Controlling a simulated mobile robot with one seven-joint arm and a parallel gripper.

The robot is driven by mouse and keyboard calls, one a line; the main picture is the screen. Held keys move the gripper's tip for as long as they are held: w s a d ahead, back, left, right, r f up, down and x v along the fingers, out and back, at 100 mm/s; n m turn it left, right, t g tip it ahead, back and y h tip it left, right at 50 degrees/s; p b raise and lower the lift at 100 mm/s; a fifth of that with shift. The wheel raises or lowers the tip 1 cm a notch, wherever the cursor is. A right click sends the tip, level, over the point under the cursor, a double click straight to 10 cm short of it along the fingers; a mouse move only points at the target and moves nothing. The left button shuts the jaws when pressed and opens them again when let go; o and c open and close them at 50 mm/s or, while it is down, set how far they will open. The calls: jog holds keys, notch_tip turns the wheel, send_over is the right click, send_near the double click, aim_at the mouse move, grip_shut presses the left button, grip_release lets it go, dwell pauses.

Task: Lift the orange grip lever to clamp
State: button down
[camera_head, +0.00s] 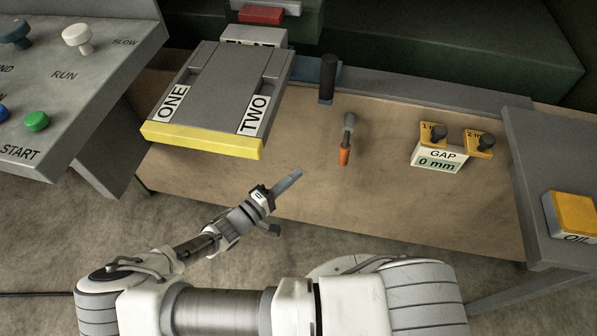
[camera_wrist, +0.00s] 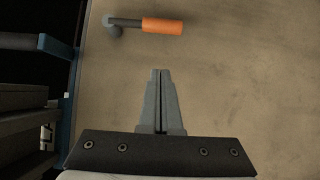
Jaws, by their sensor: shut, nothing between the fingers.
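The grip lever (camera_head: 345,140) is on the tan front panel, right of the grey plates. Its grey arm ends in an orange grip (camera_head: 344,157) that hangs downward in the head view. In the wrist view the orange grip (camera_wrist: 162,26) lies near the top, with its grey pivot at its left. My gripper (camera_head: 293,174) is shut and empty, left of and lower than the lever in the head view. In the wrist view my gripper's fingers (camera_wrist: 158,73) are together and point toward the grip, with a clear gap between them.
A grey block with plates marked ONE and TWO and a yellow front edge (camera_head: 200,139) stands left of the lever. A black upright handle (camera_head: 327,78) is behind it. A GAP 0 mm display (camera_head: 437,159) with two knobs is at right. The panel around the lever is clear.

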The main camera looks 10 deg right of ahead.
aim_at(346, 141)
jog(key=w+d+b, duration=0.1)
jog(key=w+d, duration=0.3)
jog(key=d, duration=0.6)
jog(key=shift+r, duration=0.15)
jog(key=shift+d, duration=0.15)
